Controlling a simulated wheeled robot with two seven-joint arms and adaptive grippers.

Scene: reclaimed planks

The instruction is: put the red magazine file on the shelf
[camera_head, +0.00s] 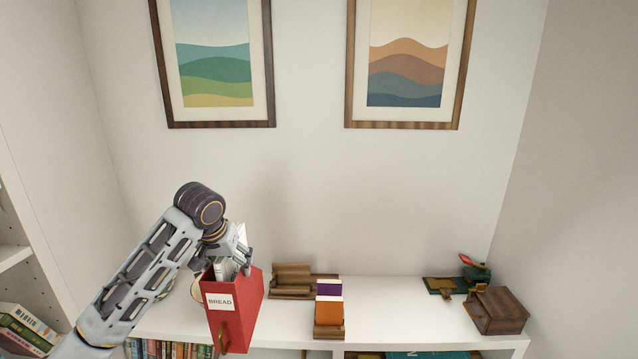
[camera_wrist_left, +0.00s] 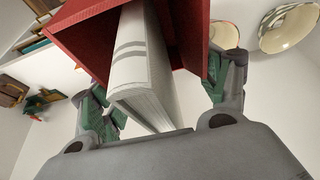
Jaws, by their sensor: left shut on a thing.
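The red magazine file (camera_head: 240,320) has a white label reading BREAD and white papers inside. My left gripper (camera_head: 232,258) is shut on it near its open top, and it stands about upright over the front left part of the white shelf unit's top (camera_head: 400,315). I cannot tell whether its bottom touches anything. In the left wrist view the red file (camera_wrist_left: 85,35) lies between my two fingers (camera_wrist_left: 155,95), with a thick white booklet (camera_wrist_left: 140,60) in its opening. My right gripper is not in view.
A wooden holder (camera_head: 290,278) and a small upright block of orange, white and purple items (camera_head: 329,310) stand right of the file. A wooden box (camera_head: 497,310) and green object (camera_head: 445,286) are at the far right. Books (camera_head: 165,349) fill a lower compartment. Clear top lies between.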

